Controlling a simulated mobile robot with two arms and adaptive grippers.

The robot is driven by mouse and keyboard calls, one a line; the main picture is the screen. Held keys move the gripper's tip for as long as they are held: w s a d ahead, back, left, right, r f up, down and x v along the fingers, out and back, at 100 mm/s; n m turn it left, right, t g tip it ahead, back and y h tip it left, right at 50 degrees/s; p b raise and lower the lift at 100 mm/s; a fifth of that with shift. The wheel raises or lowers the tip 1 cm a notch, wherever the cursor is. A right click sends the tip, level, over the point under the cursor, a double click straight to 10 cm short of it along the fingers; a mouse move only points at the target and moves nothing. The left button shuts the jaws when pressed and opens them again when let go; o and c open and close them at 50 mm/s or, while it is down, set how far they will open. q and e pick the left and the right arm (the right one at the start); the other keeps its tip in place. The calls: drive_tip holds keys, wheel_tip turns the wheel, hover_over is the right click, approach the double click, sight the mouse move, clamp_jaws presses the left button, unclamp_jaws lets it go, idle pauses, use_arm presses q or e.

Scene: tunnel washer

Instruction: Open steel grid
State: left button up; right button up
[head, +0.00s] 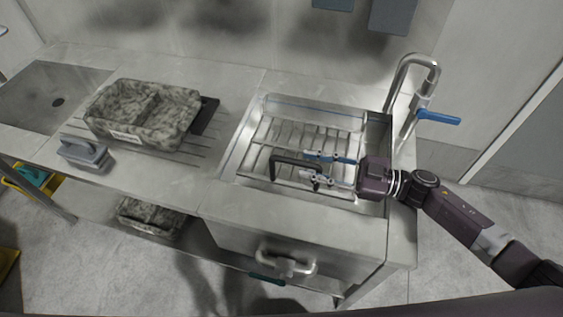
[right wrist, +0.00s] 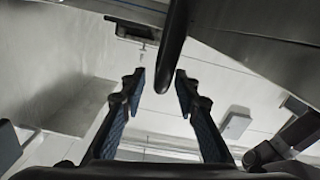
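The steel grid (head: 262,133) lies flat inside the steel sink basin, its bars running below my right gripper. A black handle (head: 283,160) stands up over the grid. My right gripper (head: 308,166) reaches in from the right, with its fingers apart at the handle. In the right wrist view, the dark handle bar (right wrist: 174,45) comes down between the two open fingertips (right wrist: 159,82), with a gap visible on both sides. Contact with the handle cannot be made out. My left gripper is not in view.
A tall steel faucet (head: 411,66) with a blue lever (head: 438,117) stands behind the basin at the right. A front handle (head: 286,264) juts from the cabinet.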

sight(277, 157)
drive_tip(key=shift+b+x, duration=0.3)
drive_tip(key=shift+x, duration=3.55)
drive_tip(key=shift+f, duration=0.15)
clamp_jaws()
